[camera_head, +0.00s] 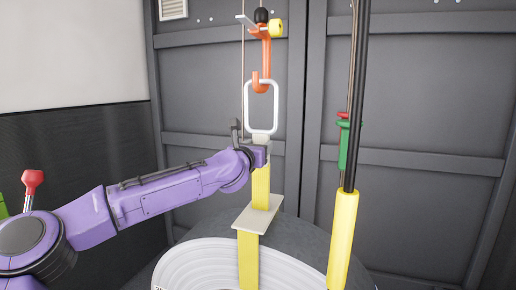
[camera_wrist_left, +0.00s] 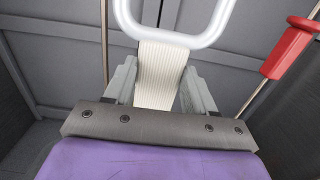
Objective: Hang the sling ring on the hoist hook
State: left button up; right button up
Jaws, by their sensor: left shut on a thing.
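The sling ring (camera_head: 276,108) is a white rounded rectangular loop, standing upright at the top of the sling. Its lower bar (camera_wrist_left: 178,38) also shows in the left wrist view. The orange hoist hook (camera_head: 266,56) hangs from above, and its curved lower end overlaps the ring's top bar. I cannot tell whether the bar rests in the hook. My left gripper (camera_head: 258,144) is shut on the sling's pale webbing (camera_wrist_left: 161,78) just below the ring. The yellow sling strap (camera_head: 261,187) runs down from there. My right gripper is not in view.
The strap passes a pale plate (camera_head: 246,218) and runs over a large white-faced roll (camera_head: 205,265). A black pole with a yellow sleeve (camera_head: 342,240) and a red-green fitting (camera_head: 346,140) stands right of the hook. Grey panelled doors (camera_head: 430,110) are behind.

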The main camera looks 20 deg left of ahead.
pick_arm(q)
jog(key=shift+r, duration=0.1)
dwell(0.3)
jog(key=o, duration=1.5)
jog(key=shift+s, duration=0.1)
